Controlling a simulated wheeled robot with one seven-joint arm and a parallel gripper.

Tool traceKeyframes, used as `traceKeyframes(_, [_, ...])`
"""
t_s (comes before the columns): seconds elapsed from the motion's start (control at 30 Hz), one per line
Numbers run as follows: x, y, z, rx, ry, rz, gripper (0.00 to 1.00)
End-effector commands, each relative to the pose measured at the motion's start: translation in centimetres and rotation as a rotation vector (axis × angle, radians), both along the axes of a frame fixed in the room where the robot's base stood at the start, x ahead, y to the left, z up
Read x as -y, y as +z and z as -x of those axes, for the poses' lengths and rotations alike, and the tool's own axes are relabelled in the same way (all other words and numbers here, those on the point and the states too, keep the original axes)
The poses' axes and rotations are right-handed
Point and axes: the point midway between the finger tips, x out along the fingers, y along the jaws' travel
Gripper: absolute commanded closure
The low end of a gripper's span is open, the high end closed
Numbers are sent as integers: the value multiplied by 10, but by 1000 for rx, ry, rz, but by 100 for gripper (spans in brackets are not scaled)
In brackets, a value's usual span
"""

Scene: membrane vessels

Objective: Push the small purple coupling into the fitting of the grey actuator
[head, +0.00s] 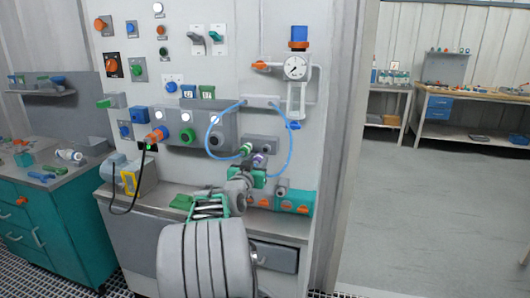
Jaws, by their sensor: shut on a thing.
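The small purple coupling (259,160) shows just above my gripper (258,166), in front of the lower panel. My gripper is shut on it, with its green and grey parts covering its lower side. A grey block (263,143), which looks like the actuator, sits on the panel right behind and above the coupling. The coupling overlaps its lower edge in the picture. I cannot tell whether they touch, and the fitting is not clearly visible. My arm comes up from the bottom centre and hides part of the bench.
A blue hose (290,150) loops around the grey block, with a green connector (247,149) close left of the coupling. A teal unit (295,202) stands right of my gripper. A yellow-framed device (130,182) with a black cable stands left. The right-hand floor is clear.

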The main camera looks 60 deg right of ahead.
Motion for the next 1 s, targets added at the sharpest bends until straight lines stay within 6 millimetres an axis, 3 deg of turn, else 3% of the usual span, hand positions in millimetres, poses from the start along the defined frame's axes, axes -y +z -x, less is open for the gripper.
traceKeyframes(0.17, [-12,-4,-18,0,42,0,100])
traceKeyframes(0.27, [-35,-10,-47,0,115,0,100])
traceKeyframes(0.37, [-70,-20,-85,0,217,0,100])
traceKeyframes(0.57, [-160,-41,-157,0,447,0,100])
traceKeyframes(0.7, [-233,-58,-195,1,612,-1,100])
traceKeyframes(0.83, [-308,-74,-221,1,769,-3,100])
traceKeyframes(1.0, [-408,-94,-236,-1,973,-5,100])
